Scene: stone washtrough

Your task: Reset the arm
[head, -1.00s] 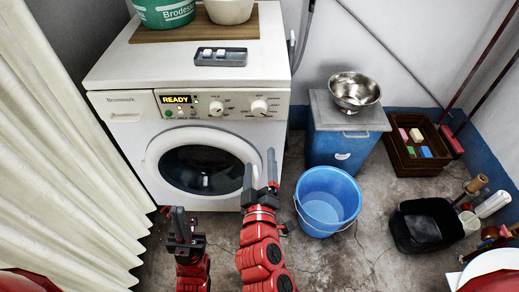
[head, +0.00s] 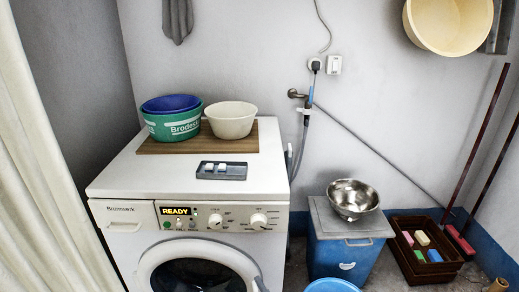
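Neither of my grippers shows clearly in the head view. A small grey sliver at the bottom edge, by the right side of the washer door, is too small to tell apart from the door. The front-loading washing machine (head: 135,180) stands at centre left, its display (head: 176,211) reading READY. Its round door (head: 160,255) is cut off by the bottom edge.
On the washer are a wooden board (head: 266,145), a green tub (head: 172,128), a cream bowl (head: 231,120) and a grey tray (head: 205,171). A steel bowl (head: 353,198) sits on a blue bin (head: 343,259). A brown crate (head: 438,262) and bucket rim (head: 331,286) are right.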

